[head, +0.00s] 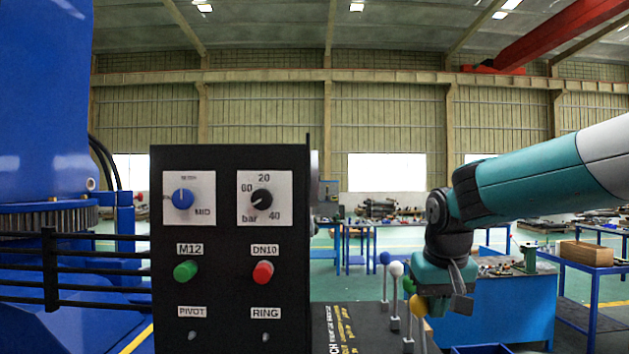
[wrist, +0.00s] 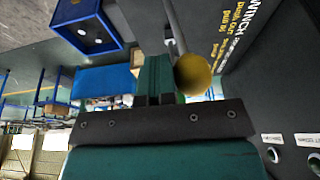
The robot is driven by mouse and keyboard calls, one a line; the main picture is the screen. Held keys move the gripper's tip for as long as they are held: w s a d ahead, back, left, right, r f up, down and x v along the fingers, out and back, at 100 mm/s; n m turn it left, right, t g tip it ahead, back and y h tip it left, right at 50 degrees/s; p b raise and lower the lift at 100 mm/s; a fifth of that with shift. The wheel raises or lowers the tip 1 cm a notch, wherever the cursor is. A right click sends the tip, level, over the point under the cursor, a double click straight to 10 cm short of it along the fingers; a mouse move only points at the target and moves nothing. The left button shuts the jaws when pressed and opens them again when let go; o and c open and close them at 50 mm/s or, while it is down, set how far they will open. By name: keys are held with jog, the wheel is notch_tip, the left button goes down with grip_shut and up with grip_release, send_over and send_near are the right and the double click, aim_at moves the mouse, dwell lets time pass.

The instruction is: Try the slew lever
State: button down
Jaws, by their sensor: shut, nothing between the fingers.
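A row of levers with ball knobs stands on a dark panel right of the control box in the head view: blue (head: 384,258), white (head: 397,268), green (head: 408,285) and yellow (head: 417,305). I cannot read which one is the slew lever. My gripper (head: 438,298) is beside the near end of the row. In the wrist view its teal fingers (wrist: 155,68) are shut and empty. The yellow knob (wrist: 193,75) is just right of them, its rod running up the picture; I cannot tell whether they touch. The other knobs do not show clearly there.
The black control box (head: 230,235) with two dials and green and red buttons stands left of the levers. The dark lever panel (wrist: 240,35) carries yellow winch lettering. A blue bench (head: 515,305) is behind my gripper; a large blue crane column (head: 45,100) is at left.

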jog(key=d+r+p, duration=0.3)
jog(key=r+p, duration=0.5)
jog(key=r, duration=0.1)
jog(key=shift+d+r+p, duration=0.35)
jog(key=shift+r, duration=0.05)
jog(key=s+a+f+n+g+y+b, duration=0.1)
jog(key=s+a+f+n+b, duration=0.1)
jog(key=s+f, duration=0.4)
jog(key=s+a+f+n+g+y+b, duration=0.1)
jog(key=s+a+f+b, duration=0.4)
jog(key=s, duration=1)
jog(key=s+a+f+n+g+y+b, duration=0.1)
jog(key=s+a+f+n+y+b, duration=0.1)
jog(key=s+f, duration=0.7)
jog(key=s+a+n+b, duration=0.1)
jog(key=n+b, duration=0.1)
jog(key=b, duration=0.1)
jog(key=shift+s+a+b, duration=0.3)
jog(key=shift+s+a, duration=0.1)
